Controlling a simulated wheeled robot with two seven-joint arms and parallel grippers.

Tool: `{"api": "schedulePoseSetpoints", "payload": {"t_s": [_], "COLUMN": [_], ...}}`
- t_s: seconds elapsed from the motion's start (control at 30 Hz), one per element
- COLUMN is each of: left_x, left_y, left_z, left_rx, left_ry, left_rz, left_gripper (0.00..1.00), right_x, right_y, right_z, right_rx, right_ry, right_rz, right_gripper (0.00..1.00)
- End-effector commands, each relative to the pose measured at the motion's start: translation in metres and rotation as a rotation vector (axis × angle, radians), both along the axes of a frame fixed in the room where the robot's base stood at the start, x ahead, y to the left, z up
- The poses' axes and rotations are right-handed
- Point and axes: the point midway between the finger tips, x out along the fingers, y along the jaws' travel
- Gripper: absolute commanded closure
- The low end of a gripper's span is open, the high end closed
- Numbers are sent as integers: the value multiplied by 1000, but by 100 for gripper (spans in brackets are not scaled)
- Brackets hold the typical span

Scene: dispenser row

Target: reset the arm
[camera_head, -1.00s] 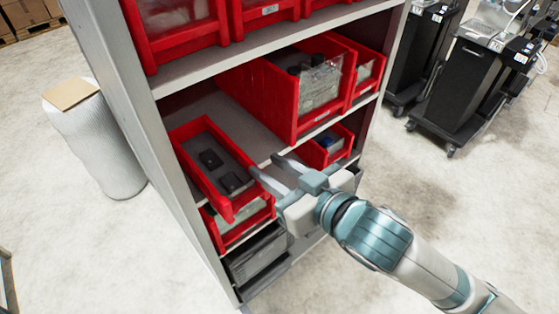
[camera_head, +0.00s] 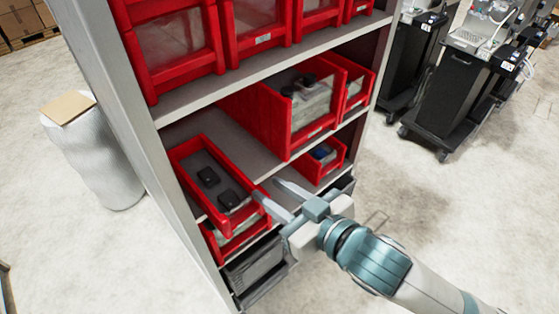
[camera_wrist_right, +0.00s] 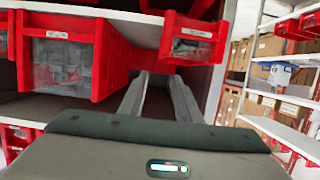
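My right gripper (camera_head: 275,196) is in front of the shelf rack, beside the right wall of a red bin (camera_head: 229,229) that holds two small black items (camera_head: 208,177). Its two fingers are apart with nothing between them. In the right wrist view the open fingers (camera_wrist_right: 160,82) point at the shelf and show no object between them. My left gripper is in neither view.
The rack's grey side panel (camera_head: 130,130) stands at the left. More red bins fill its shelves, including a large one (camera_head: 270,118) and a small one (camera_head: 322,160). Black carts (camera_head: 448,105) stand at the right. Open floor lies at the lower right.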

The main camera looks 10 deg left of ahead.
Motion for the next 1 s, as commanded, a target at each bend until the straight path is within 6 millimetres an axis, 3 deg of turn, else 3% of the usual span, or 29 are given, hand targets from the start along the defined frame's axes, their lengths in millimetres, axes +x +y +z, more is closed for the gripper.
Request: {"api": "schedulePoseSetpoints", "payload": {"t_s": [0.33,0.57,0.77,1.0], "left_x": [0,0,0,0], "left_y": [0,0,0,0], "left_z": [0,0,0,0], "left_rx": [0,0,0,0], "left_ry": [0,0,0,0], "left_rz": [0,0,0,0], "left_gripper": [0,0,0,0], "right_x": [1,8,7,-22], "right_y": [-4,-28,-73,-143], "right_z": [-4,-29,-77,-152], "right_rx": [-2,-23,-82,-200], "right_ry": [13,80,199,391], "right_rz": [-18,-117,-259,-425], "right_gripper": [70,70,70,70]}}
